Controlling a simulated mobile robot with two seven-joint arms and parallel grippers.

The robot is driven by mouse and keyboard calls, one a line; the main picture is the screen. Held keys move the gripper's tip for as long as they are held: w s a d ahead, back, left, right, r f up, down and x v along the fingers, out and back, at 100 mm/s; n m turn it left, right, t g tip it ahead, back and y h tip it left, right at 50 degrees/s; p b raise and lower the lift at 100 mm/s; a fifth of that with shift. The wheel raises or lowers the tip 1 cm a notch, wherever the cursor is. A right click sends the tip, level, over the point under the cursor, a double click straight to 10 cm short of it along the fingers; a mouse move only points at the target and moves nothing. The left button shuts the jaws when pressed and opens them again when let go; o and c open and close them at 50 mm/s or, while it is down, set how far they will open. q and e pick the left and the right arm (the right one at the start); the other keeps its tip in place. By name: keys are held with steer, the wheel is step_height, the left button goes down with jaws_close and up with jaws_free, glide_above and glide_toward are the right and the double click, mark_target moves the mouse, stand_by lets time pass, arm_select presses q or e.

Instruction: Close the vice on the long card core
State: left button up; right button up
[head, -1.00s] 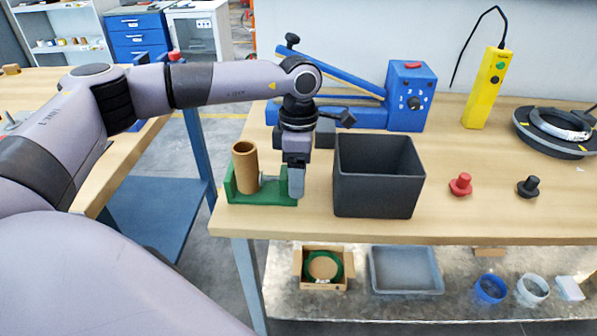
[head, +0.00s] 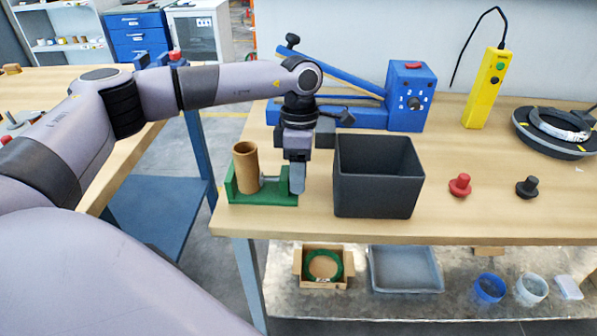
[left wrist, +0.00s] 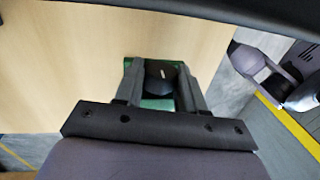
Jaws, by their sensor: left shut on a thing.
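The brown card core (head: 245,167) stands upright in the green vice (head: 262,199) at the table's front left. A grey screw shows between the core and the vice's right end. My left gripper (head: 297,183) points down at that right end. In the left wrist view its fingers (left wrist: 157,90) are on either side of a dark round handle (left wrist: 160,76) with a pale mark, and they are shut on it. The green of the vice shows around the handle. The head view hides the handle behind the fingers. I cannot tell whether the jaw touches the core. My right gripper is not in view.
A black bin (head: 378,190) stands close to the right of my left gripper. Behind is a blue lever device (head: 408,95). A red knob (head: 460,185) and a black knob (head: 527,187) sit farther right. The table's front edge is just before the vice.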

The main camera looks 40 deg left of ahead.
arm_select(q)
steer(key=o, duration=1.1)
steer(key=shift+c, duration=0.2)
steer(key=shift+w+a+r, duration=0.1)
steer(key=shift+w+r, duration=0.1)
steer(key=shift+r, duration=1)
steer(key=shift+w+a+r, duration=0.1)
steer(key=shift+w+r, duration=0.05)
steer(key=shift+r, duration=1.05)
steer(key=shift+w+a+r, duration=0.1)
steer(key=shift+w+r, duration=0.1)
steer(key=shift+r, duration=1)
steer(key=shift+s+f, duration=0.1)
